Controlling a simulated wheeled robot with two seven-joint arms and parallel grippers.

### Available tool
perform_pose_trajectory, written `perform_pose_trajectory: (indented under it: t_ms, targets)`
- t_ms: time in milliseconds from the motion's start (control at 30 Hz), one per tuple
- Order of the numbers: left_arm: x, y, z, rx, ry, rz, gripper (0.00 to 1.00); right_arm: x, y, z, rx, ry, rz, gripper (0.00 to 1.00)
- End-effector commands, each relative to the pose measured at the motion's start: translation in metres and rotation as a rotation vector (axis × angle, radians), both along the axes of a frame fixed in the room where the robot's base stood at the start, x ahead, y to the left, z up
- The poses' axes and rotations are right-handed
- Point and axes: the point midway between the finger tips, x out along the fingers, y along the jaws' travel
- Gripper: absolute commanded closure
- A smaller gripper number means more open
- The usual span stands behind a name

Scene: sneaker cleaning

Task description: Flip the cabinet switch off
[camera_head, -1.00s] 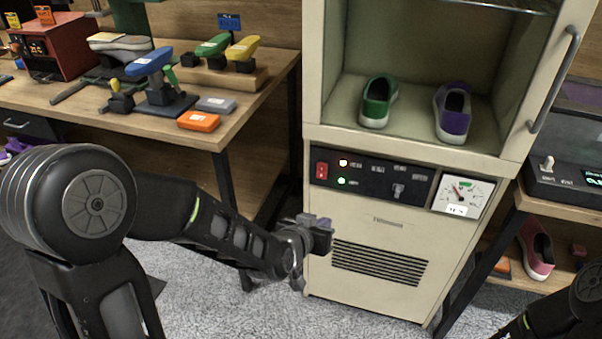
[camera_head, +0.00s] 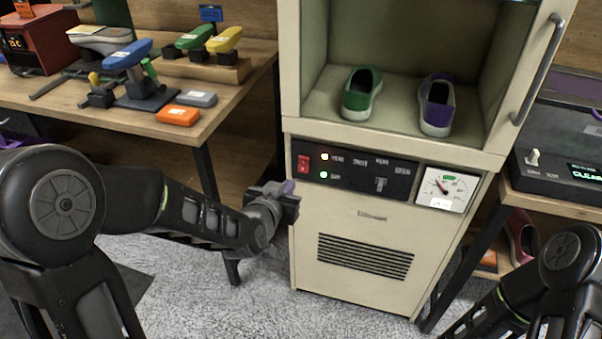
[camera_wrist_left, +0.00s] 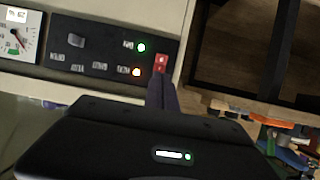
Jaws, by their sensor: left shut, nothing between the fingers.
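The cabinet (camera_head: 375,285) has a black control panel (camera_head: 347,178) on its front. A red rocker switch (camera_head: 304,163) is at the panel's left end, with a lit orange-white light (camera_head: 324,156) and a lit green light (camera_head: 323,175) beside it. My left gripper (camera_head: 290,188) is shut and empty, just below the switch. In the left wrist view its closed fingers (camera_wrist_left: 162,92) point at the red switch (camera_wrist_left: 161,63), with tips close to it; I cannot tell whether they touch. My right gripper is out of view; only part of that arm shows.
A small toggle (camera_head: 381,185) and a gauge (camera_head: 445,190) are farther right on the cabinet front. A green shoe (camera_head: 361,93) and a purple shoe (camera_head: 437,105) stand in the compartment above. A workbench (camera_head: 120,115) is left, another table right.

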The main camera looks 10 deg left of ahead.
Motion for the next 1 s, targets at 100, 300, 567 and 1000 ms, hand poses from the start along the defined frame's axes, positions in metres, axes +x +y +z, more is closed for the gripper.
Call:
perform_pose_trajectory:
  t_ms: [100, 300, 567, 1000]
  targets:
    - [0.018, -0.001, -0.010, 0.002, 0.002, 0.001, 1.00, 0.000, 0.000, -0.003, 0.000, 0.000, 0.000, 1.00]
    - [0.056, -0.004, -0.026, 0.002, 0.003, 0.000, 1.00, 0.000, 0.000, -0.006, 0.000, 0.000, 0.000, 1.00]
    - [0.096, -0.006, -0.042, 0.000, 0.002, 0.000, 1.00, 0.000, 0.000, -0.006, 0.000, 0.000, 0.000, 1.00]
    - [0.109, -0.007, -0.047, -0.001, 0.001, 0.000, 1.00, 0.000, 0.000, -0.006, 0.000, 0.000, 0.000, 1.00]
